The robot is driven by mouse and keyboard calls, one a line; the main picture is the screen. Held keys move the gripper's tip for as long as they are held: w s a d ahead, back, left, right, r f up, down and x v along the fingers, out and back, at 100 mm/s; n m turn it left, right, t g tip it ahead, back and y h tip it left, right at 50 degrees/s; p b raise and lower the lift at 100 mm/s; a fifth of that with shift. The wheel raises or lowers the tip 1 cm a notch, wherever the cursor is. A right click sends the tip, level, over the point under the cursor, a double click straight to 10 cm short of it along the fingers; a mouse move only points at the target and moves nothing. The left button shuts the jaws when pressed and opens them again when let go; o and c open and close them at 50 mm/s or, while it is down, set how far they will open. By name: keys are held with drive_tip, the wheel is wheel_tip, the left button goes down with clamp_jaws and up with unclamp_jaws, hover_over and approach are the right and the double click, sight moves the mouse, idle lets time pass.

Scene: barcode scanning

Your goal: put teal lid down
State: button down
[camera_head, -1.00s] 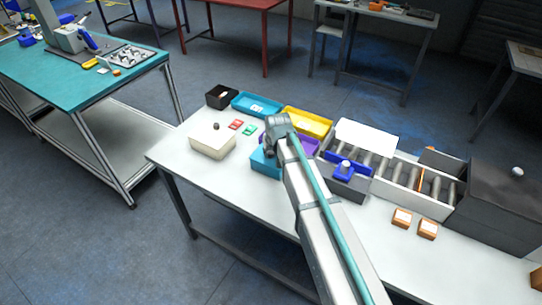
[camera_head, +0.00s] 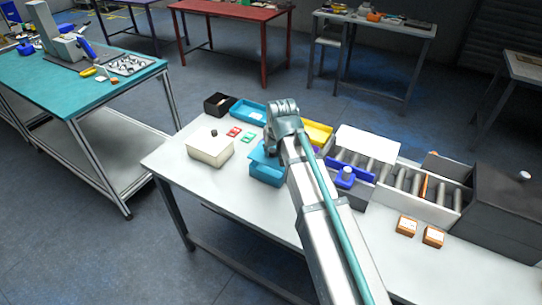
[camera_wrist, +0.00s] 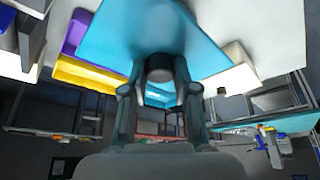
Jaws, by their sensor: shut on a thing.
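The teal lid (camera_wrist: 150,28) fills the upper middle of the wrist view. My gripper (camera_wrist: 160,72) is shut on the lid's dark round knob, with one finger on each side. In the head view a teal edge of the lid (camera_head: 259,152) shows left of my wrist, tilted above the teal box (camera_head: 266,176). My wrist and arm hide the rest of the lid and the fingers there. I cannot tell whether the lid touches the box.
A cream box with a black-knobbed lid (camera_head: 209,150) stands to the left. Red and green cards (camera_head: 234,132) lie behind it. A black bin (camera_head: 218,104), a blue tray (camera_head: 248,112) and a yellow tray (camera_head: 318,132) line the back. A roller conveyor (camera_head: 400,180) stands right. The white table's front left is clear.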

drive_tip(key=s+d+r+b, duration=0.2)
drive_tip(key=s+r, duration=0.1)
drive_tip(key=s, duration=0.5)
drive_tip(key=shift+m, duration=0.5)
drive_tip(key=w+d+f, duration=0.1)
drive_tip(key=w, duration=0.1)
drive_tip(key=w+d+f+b, duration=0.1)
drive_tip(key=w+d, duration=0.1)
drive_tip(key=w, duration=0.1)
drive_tip(key=w+d+f, duration=0.2)
drive_tip(key=shift+w+d+b, duration=0.1)
drive_tip(key=shift+w+b, duration=0.2)
drive_tip(key=shift+b, duration=0.05)
drive_tip(key=shift+n, duration=0.5)
drive_tip(key=w+f+p, duration=0.1)
drive_tip(key=w+f, duration=0.2)
drive_tip(key=w, duration=0.3)
drive_tip(key=w+f+p, duration=0.1)
drive_tip(key=w+f, duration=0.2)
drive_tip(key=w, duration=0.3)
drive_tip(key=w+a+f+p, duration=0.1)
drive_tip(key=w+f+p, duration=0.1)
drive_tip(key=w, duration=0.3)
drive_tip(key=shift+x, duration=0.8)
drive_tip(key=shift+w+f, duration=0.45)
drive_tip(key=shift+w, duration=0.05)
drive_tip(key=shift+w+f+p, duration=0.1)
drive_tip(key=shift+f+p, duration=0.85)
drive_tip(key=shift+f, duration=0.8)
drive_tip(key=shift+f, duration=0.1)
